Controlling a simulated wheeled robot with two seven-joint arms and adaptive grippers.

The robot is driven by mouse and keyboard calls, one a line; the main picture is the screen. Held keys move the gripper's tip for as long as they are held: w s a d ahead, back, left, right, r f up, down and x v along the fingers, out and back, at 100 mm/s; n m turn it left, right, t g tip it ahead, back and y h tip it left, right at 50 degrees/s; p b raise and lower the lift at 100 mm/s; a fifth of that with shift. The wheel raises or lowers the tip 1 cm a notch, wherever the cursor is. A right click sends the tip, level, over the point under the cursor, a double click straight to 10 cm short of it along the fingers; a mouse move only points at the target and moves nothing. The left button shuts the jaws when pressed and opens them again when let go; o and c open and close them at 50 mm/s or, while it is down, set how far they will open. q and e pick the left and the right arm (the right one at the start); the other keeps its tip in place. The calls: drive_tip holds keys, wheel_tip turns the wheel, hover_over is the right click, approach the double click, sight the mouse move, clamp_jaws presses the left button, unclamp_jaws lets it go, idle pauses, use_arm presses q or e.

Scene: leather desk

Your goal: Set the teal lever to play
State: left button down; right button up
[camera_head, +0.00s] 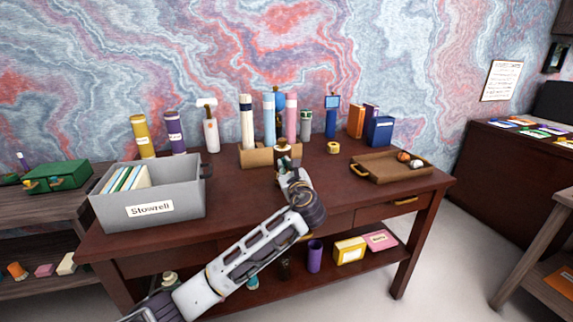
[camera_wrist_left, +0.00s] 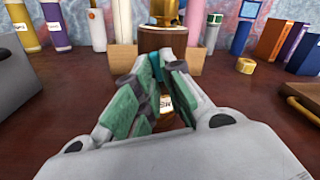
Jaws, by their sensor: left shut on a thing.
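A dark brown, round device with a gold top (camera_head: 282,145) stands near the middle of the desk, in front of a wooden holder. In the left wrist view its brown body (camera_wrist_left: 162,41) is straight ahead, behind my fingertips. My left gripper (camera_head: 287,172) reaches it from the front. In the left wrist view the fingers of my left gripper (camera_wrist_left: 163,72) close together on a small teal piece, the teal lever (camera_wrist_left: 156,63), which is mostly hidden between them. A label shows low between the fingers, only partly readable. The head view hides the lever. My right gripper is not in view.
A grey bin labelled Stowrell (camera_head: 150,209) stands at the left. A wooden tray (camera_head: 372,171) lies at the right, with a yellow tape roll (camera_head: 333,147) near it. Several tubes and bottles stand behind the device. The desk's front middle is mostly clear.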

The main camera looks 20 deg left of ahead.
use_arm(q)
drive_tip(key=shift+n+p, duration=1.2)
drive_tip(key=shift+n, duration=0.5)
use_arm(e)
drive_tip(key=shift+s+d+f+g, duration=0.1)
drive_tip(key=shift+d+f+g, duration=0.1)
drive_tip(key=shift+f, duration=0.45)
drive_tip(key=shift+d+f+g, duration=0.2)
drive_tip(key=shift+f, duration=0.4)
use_arm(q)
drive_tip(key=c, duration=1.6)
unclamp_jaws()
drive_tip(key=shift+o, duration=0.4)
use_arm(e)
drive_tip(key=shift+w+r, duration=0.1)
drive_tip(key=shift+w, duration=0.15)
use_arm(q)
drive_tip(key=v, duration=1.2)
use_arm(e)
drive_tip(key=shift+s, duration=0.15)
